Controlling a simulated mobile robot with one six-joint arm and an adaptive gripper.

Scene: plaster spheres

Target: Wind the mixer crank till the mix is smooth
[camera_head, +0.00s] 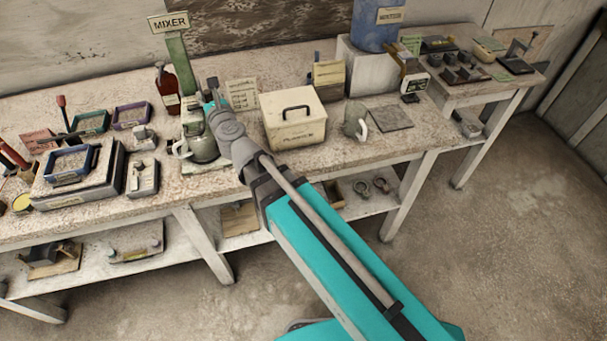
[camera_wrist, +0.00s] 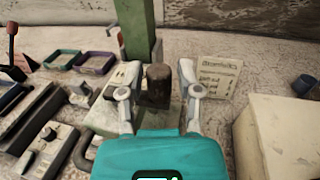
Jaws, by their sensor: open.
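The mixer is marked by a MIXER sign (camera_head: 170,22) on a green post (camera_head: 180,62), which also shows in the wrist view (camera_wrist: 138,30). A dark brown upright cylinder (camera_wrist: 157,84), which looks like the crank knob, stands between my fingers. My gripper (camera_head: 212,101) is above the mixer; in the wrist view my gripper (camera_wrist: 158,72) is open, one finger on each side of the knob, with small gaps. A grey-green pot (camera_head: 202,148) stands on the bench below my wrist. The mix and the crank arm are hidden.
A cream lidded box (camera_head: 294,120) stands close on the right, with a small notice card (camera_head: 242,94) behind. A red-brown bottle (camera_head: 166,88) is just left of the post. Trays and a grey box (camera_head: 78,185) crowd the left.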

